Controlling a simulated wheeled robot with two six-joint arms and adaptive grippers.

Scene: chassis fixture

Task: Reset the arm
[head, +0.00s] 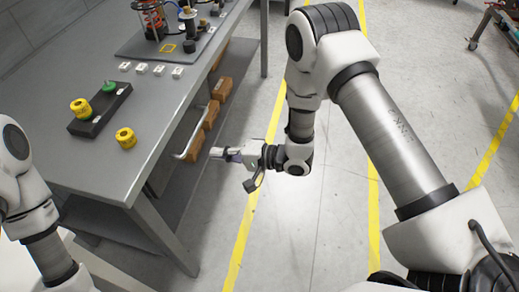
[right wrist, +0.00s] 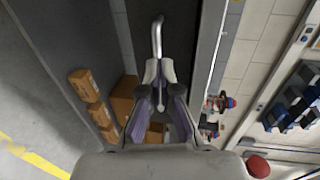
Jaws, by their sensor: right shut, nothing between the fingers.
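My right arm reaches over the floor at the right of the table, and its right gripper (head: 214,153) points left toward the table's side. In the right wrist view the gripper's fingers (right wrist: 161,75) are closed together with nothing between them. A silver bar handle (head: 192,140) on the table's side lies just left of the fingertips in the head view. It also shows in the right wrist view (right wrist: 157,38), in line beyond the fingertips; the gripper is not holding it. My left arm shows at the left edge, but its gripper is out of view.
The grey table (head: 60,165) carries a black block (head: 100,115) with a green piece (head: 109,87), yellow pieces (head: 126,138), white tiles (head: 158,71) and a fixture board (head: 165,45). Brown boxes (head: 196,134) sit on its lower shelf.

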